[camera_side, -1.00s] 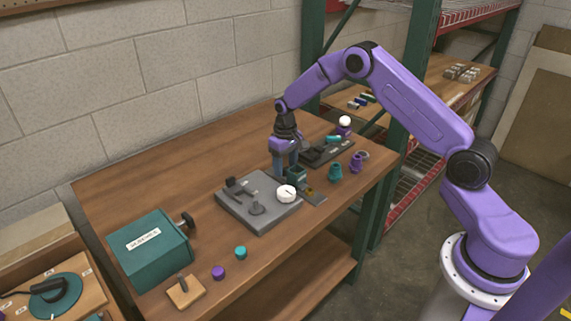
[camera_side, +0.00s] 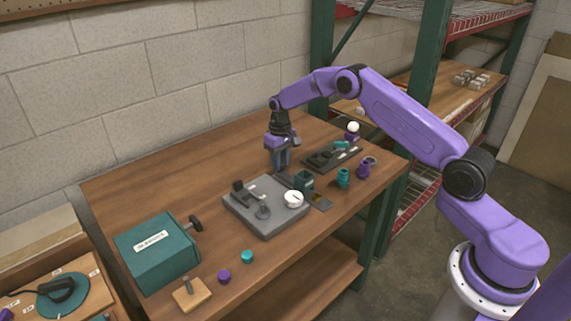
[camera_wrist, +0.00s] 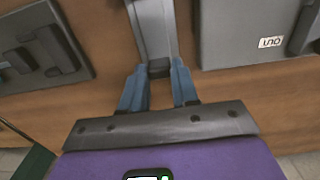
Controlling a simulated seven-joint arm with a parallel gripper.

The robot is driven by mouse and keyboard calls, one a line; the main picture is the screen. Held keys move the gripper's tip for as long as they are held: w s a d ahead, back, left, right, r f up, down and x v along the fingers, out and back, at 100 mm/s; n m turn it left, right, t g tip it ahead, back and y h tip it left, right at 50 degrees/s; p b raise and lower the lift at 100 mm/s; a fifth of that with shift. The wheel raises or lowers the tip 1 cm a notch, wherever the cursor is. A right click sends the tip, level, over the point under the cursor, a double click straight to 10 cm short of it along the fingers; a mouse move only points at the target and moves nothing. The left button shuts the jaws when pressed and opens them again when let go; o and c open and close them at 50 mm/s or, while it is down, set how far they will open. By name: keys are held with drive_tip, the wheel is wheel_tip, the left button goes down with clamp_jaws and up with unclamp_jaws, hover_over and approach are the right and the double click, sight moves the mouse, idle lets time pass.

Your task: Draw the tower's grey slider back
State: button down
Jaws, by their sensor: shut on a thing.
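The tower (camera_side: 304,181) is a small dark green block, in the side view at the right edge of the grey base plate (camera_side: 252,225). My gripper (camera_side: 281,166) is low over the table behind the tower, fingers pointing down. In the wrist view, my gripper (camera_wrist: 158,76) has its blue fingers on either side of the near end of the grey slider (camera_wrist: 153,28), shut on it at a dark end piece. The slider runs away from the fingers as a straight grey bar. Its far end is outside the wrist view, and in the side view it is mostly hidden.
The grey base plate with a white dial (camera_side: 294,199) is left of the tower. A dark fixture (camera_side: 330,158) lies to the right. Teal (camera_side: 343,178) and purple (camera_side: 363,169) parts stand nearby. A green box (camera_side: 158,254) is at left. The table behind my gripper is clear.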

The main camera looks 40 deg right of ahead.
drive_tip(key=shift+w, duration=0.25)
drive_tip(key=c, duration=0.8)
unclamp_jaws()
drive_tip(key=shift+c, duration=0.2)
wheel_tip(320, 180, up, 18)
drive_tip(key=shift+f, duration=0.25)
drive_tip(key=shift+s+a, duration=0.1)
